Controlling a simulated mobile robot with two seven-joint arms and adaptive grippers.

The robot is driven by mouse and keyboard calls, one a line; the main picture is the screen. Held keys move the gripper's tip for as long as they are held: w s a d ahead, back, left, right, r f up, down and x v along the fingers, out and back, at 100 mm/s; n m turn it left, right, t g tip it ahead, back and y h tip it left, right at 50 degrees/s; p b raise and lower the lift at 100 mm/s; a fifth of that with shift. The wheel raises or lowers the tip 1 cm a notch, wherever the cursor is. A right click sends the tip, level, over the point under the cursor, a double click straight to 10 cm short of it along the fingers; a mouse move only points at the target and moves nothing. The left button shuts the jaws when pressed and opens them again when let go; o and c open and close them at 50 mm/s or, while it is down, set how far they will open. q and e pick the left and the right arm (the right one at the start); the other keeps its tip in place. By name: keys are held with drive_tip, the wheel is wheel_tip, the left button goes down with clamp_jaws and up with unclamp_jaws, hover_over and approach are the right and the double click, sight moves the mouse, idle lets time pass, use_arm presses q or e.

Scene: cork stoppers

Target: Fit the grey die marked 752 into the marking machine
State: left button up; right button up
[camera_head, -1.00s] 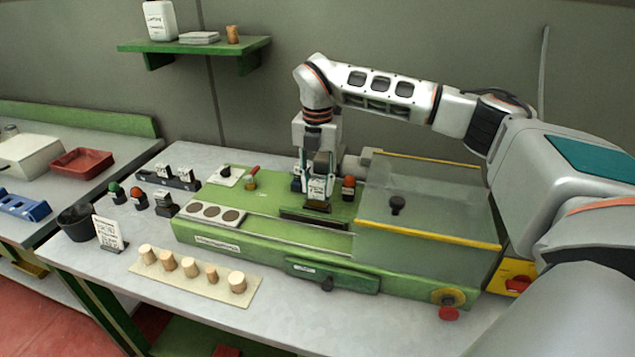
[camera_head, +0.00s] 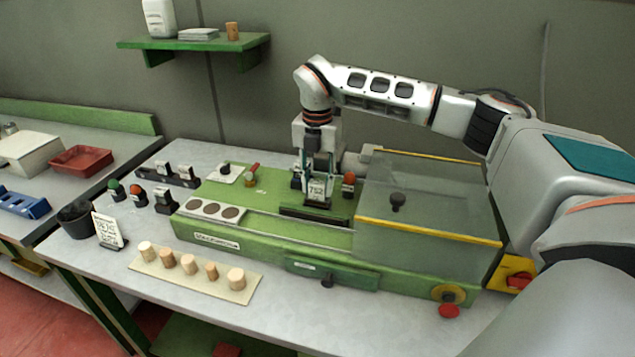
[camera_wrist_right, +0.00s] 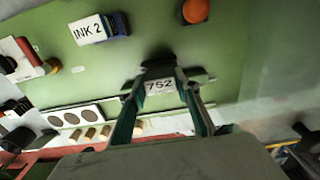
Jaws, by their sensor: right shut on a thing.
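The grey die marked 752 (camera_head: 316,189) is upright between the fingers of my right gripper (camera_head: 318,184), which is shut on it. Its 752 label also shows in the right wrist view (camera_wrist_right: 159,86), between the two fingers (camera_wrist_right: 160,95). The die is at the dark holder (camera_head: 312,210) on the green marking machine (camera_head: 262,222); I cannot tell whether it is fully seated. My left gripper is not in view.
A clear guard with yellow edges (camera_head: 430,236) stands just right of my right gripper. An orange knob (camera_head: 349,179) and an ink block marked INK 2 (camera_wrist_right: 100,29) are close by.

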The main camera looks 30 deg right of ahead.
drive_tip(key=shift+f, duration=0.45)
drive_tip(key=o, duration=1.2)
drive_tip(key=shift+r, duration=0.25)
wheel_tip(320, 180, up, 12)
drive_tip(key=shift+f, duration=0.15)
